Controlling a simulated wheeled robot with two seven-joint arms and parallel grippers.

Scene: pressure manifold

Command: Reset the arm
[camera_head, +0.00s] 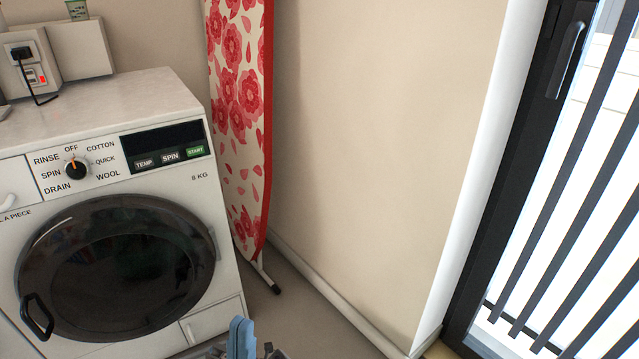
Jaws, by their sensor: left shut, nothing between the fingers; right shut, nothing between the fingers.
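My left gripper (241,338) pokes in at the bottom edge, in front of the lower right corner of the washing machine. Its two light blue fingers point up and lie together, shut and empty. Only the fingers and a little dark grey hardware beside them show; the rest is cut off by the frame. My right gripper is not in view.
A white washing machine (170,222) with a dark round door fills the left side. A floral ironing board (238,110) leans against the beige wall (385,120). A barred black-framed glass door (520,170) is at right. Floor (318,325) shows at the bottom middle.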

